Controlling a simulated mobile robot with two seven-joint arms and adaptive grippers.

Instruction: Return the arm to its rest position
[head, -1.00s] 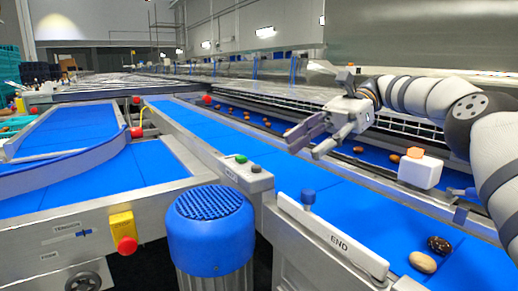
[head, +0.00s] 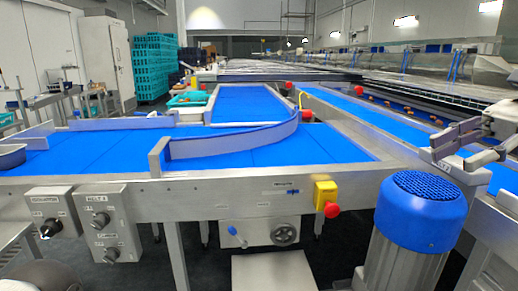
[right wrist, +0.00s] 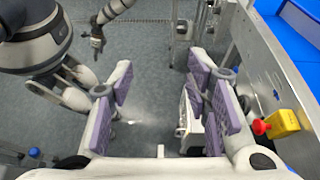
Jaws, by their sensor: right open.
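My right gripper (head: 462,150) is at the right edge of the head view, beside the blue-topped motor, with its arm mostly out of frame. It is open and empty. In the right wrist view its two purple-padded fingers (right wrist: 160,88) stand wide apart over the grey floor, with nothing between the pads. A dark gripper (right wrist: 97,40) on a white arm shows at the upper left of that view, apparently my left one; it is too small to tell open or shut. My left gripper is not seen in the head view.
The blue motor (head: 421,200) stands close to my right gripper. A yellow box (head: 326,194) with a red button is on the conveyor frame; it also shows in the right wrist view (right wrist: 284,123). Blue belts (head: 250,104) run ahead. Grey control boxes (head: 102,222) stand at left. Teal crates (head: 155,68) are stacked behind.

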